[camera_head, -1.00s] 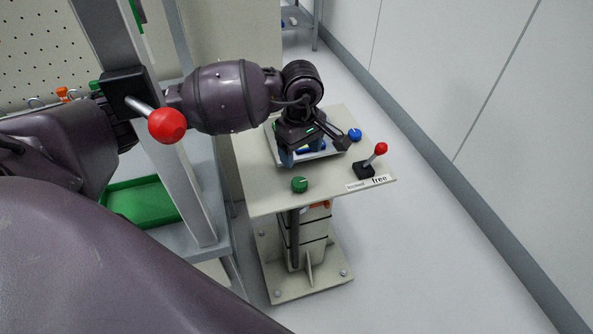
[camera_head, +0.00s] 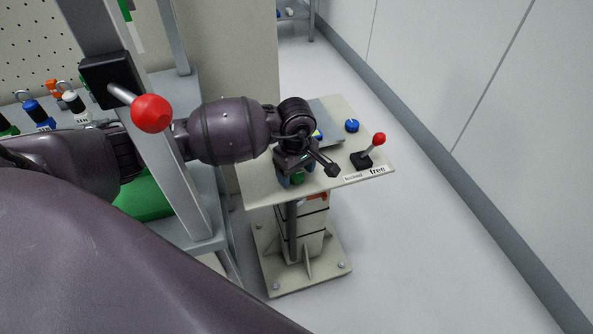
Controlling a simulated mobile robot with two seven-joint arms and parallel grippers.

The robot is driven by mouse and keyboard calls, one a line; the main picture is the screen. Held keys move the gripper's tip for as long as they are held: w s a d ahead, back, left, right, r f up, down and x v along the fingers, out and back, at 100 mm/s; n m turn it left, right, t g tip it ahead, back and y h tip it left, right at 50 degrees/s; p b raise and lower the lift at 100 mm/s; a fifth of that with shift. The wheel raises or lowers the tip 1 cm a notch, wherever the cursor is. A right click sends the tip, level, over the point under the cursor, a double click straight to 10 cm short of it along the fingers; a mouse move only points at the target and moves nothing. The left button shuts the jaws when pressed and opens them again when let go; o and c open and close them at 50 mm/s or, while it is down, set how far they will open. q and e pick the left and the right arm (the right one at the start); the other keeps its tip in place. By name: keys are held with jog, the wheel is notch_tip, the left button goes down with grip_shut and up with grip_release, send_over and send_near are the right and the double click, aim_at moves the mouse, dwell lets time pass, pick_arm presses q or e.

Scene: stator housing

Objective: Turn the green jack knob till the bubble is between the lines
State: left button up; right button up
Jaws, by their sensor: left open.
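The green jack knob (camera_head: 298,178) is at the front edge of the cream pedestal table (camera_head: 262,195). My left gripper (camera_head: 297,180) hangs directly over it with open jaws, and the knob shows partly between and below the fingers. I cannot tell whether the fingers touch it. A grey plate (camera_head: 325,118) lies on the table behind my gripper, partly covered by my wrist. My right gripper is not in view.
A blue knob (camera_head: 352,125) sits on the table's far right. A red-tipped lever (camera_head: 378,140) stands near a label reading "free" (camera_head: 377,170). A grey post (camera_head: 135,120) with a red ball handle (camera_head: 151,113) stands left. Floor to the right is clear.

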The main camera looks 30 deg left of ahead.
pick_arm(q)
jog(key=c, duration=0.9)
